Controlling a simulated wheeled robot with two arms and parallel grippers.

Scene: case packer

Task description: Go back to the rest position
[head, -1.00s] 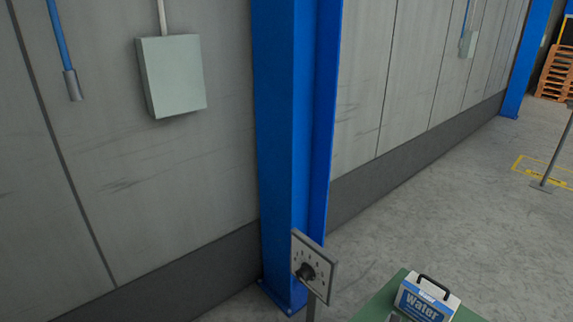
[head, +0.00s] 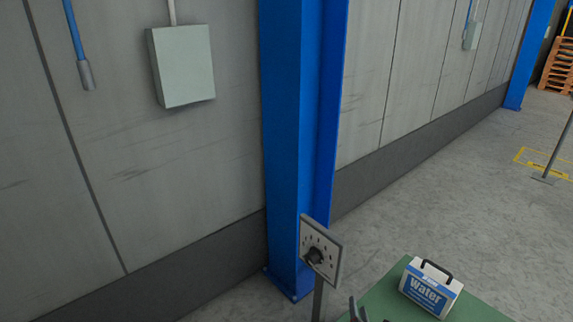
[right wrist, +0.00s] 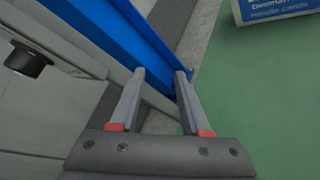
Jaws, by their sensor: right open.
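My right gripper (head: 361,313) shows only as dark fingertips at the bottom edge of the head view, by the left side of the green table. In the right wrist view my right gripper (right wrist: 161,76) is open, its two grey fingers apart with nothing between them. The fingers lie over the blue column and the table edge in that picture. My left gripper is in neither view.
Open floor (head: 440,190) lies behind the table.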

